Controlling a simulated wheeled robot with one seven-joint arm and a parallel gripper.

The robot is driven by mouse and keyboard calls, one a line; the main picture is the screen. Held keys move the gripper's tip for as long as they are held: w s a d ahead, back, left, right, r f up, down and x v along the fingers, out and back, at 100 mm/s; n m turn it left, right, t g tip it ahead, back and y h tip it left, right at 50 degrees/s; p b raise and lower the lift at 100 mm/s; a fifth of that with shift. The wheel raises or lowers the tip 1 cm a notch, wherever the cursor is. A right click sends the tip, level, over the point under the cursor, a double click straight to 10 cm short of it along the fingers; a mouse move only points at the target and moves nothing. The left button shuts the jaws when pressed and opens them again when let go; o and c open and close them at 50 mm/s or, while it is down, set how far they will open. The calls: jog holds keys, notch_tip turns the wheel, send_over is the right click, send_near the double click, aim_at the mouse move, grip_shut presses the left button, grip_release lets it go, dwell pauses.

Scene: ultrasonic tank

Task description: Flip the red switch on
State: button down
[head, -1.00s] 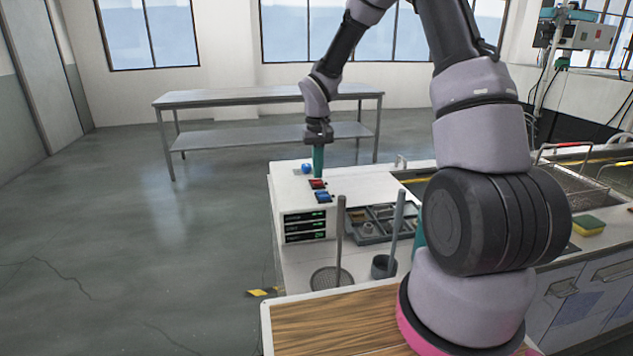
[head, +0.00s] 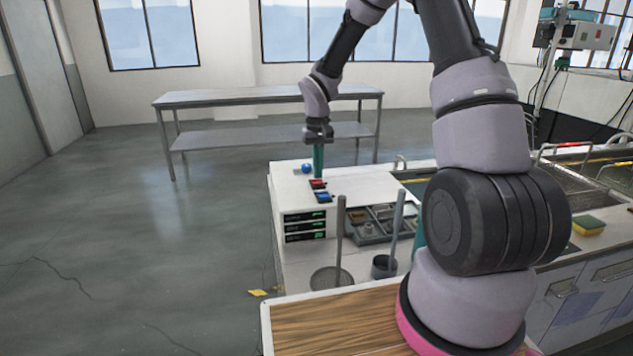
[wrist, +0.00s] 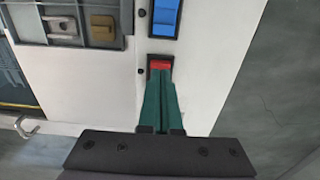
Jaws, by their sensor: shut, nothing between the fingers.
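The red switch (head: 317,184) sits on the white top of the control box, behind the blue switch (head: 323,196). In the wrist view the red switch (wrist: 160,65) shows in a dark frame, with the blue switch (wrist: 165,18) above it in the picture. My gripper (head: 318,174) points straight down over the red switch. Its green fingers are shut with nothing between them. In the wrist view the fingertips (wrist: 160,78) overlap the lower part of the red switch and hide it. I cannot tell whether they touch it, or which way it is tipped.
A blue round knob (head: 306,168) stands behind the red switch. The control box (head: 278,207) has green displays on its front. A tray of parts (head: 372,238) and two long-handled tools, a strainer (head: 331,277) and a cup (head: 384,266), are nearer me.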

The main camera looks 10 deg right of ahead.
aim_at(318, 183)
jog(key=shift+f, duration=0.9)
dwell(0.6)
jog(key=shift+r, duration=3.5)
jog(key=s+d+r+m+t, duration=0.1)
jog(key=s+d+r+t, duration=0.1)
jog(key=s+r, duration=0.55)
jog(key=s+d+r+m+t, duration=0.15)
jog(key=s+r, duration=0.25)
jog(key=r, duration=0.6)
jog(key=s+d+r+m+t+y, duration=0.1)
jog(key=s+r+t, duration=0.1)
jog(key=s, duration=0.6)
jog(key=s+d+r+t+y, duration=0.1)
jog(key=s+r, duration=0.3)
jog(key=s, duration=0.3)
jog(key=shift+s+d+r+m+t, duration=0.15)
jog(key=shift+s+r+m+t, duration=0.05)
jog(key=shift+s+m+t, duration=0.15)
